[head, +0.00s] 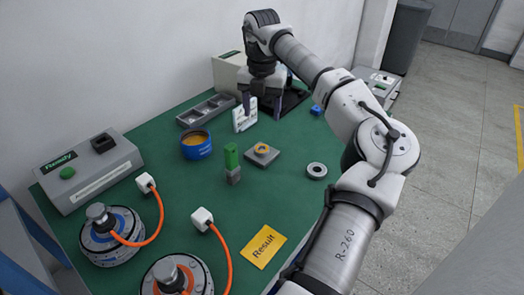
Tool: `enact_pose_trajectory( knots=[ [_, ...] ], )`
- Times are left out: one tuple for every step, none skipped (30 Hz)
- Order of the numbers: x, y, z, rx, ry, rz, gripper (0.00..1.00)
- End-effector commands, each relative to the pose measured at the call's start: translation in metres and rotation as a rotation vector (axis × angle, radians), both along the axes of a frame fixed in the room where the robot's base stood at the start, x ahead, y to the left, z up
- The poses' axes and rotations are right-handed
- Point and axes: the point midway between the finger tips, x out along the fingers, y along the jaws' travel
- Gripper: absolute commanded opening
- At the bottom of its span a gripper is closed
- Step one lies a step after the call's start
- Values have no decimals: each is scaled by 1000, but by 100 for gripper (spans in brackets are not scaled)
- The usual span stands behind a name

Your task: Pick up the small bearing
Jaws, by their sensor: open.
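A small grey ring (316,170), which looks like the small bearing, lies flat on the green table right of the middle. Its centre is dark. My gripper (262,104) is at the back of the table, pointing down, with its two dark fingers apart and nothing seen between them. It is behind and to the left of the grey ring, well apart from it. A grey square block (261,158) with an orange-rimmed ring (262,149) on top stands between them, nearer the ring. I cannot tell whether that ring is also a bearing.
A white upright piece (240,121) stands by my gripper's left finger. A green-topped post (232,160), a blue cup (196,145) and a grey tray (206,110) are left. Two motors (112,245) with orange cables and a yellow Result card (263,246) are in front.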

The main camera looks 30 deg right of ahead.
Motion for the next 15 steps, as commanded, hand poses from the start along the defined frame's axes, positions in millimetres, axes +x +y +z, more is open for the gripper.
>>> enact_pose_trajectory(
  knots=[
    [-1, 0, -11, 2, 3, 1, 62],
    [-1, 0, -17, 2, 3, 1, 62],
    [-1, 0, -25, 4, 2, 0, 62],
    [-1, 0, -30, 3, 1, 0, 62],
    [-1, 0, -35, 2, 2, 0, 62],
    [-1, 0, -41, 2, 3, 0, 62],
    [-1, 0, -45, 1, 1, 0, 62],
    [-1, 0, -48, 1, 1, 0, 62],
    [-1, 0, -51, 1, 0, 0, 62],
    [-1, 0, -53, 1, 0, 1, 62],
    [-1, 0, -55, 1, 1, 1, 62],
    [-1, 1, -57, 1, 1, 1, 62],
    [-1, 1, -59, 1, 1, 1, 62],
    [-2, 1, -61, 0, 1, 1, 62],
    [-3, 1, -65, 1, 1, 1, 62]
  ],
)
